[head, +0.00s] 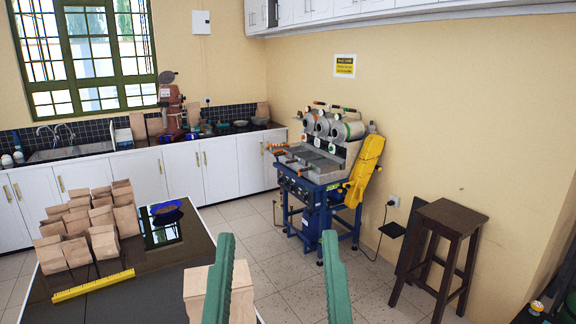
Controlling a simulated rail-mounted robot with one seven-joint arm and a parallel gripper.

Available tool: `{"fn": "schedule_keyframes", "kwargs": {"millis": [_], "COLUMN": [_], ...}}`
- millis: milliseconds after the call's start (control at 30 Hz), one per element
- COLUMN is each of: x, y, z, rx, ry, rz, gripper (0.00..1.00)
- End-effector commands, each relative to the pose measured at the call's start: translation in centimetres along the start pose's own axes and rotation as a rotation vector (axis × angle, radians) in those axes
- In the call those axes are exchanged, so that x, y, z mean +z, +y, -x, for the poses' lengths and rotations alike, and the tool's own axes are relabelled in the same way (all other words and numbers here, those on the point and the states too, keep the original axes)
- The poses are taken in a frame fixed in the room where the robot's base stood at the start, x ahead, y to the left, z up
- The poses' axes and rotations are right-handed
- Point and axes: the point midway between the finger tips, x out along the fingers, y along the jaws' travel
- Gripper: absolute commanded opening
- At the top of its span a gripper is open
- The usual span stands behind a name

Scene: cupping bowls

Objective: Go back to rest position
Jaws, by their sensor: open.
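My gripper (277,290) shows at the bottom centre of the head view. Its two green fingers stand apart and nothing is between their tips. The left finger overlaps a light wooden block or bag-like piece (243,295) behind it; I cannot tell whether they touch. A dark blue bowl (166,208) with brown contents sits at the back right of the black-topped table (190,275).
Several brown paper bags (75,250) stand on the table's left, behind a yellow ruler-like strip (93,286). A blue-framed roasting machine (320,160) stands beyond, and a dark wooden stool (440,240) is at right. Tiled floor lies between.

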Motion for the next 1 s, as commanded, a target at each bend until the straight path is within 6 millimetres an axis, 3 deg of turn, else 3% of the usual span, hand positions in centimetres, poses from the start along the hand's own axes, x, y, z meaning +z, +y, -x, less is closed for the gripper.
{"fn": "schedule_keyframes", "kwargs": {"millis": [33, 100, 300, 400, 533, 1000], "x": [-2.6, -7.1, -13.9, -16.1, -17.0, -16.7], "y": [1.3, 1.1, 1.2, 1.3, 1.3, 1.3], "z": [1.9, -1.6, -6.0, -7.3, -7.9, -7.7], "rx": [0.027, 0.018, 0.013, 0.011, 0.01, 0.009], "ry": [0.07, 0.059, 0.054, 0.052, 0.051, 0.05], "rz": [-0.03, -0.036, -0.048, -0.052, -0.056, -0.055], "gripper": [0.64, 0.64, 0.64, 0.64, 0.64, 0.64]}}
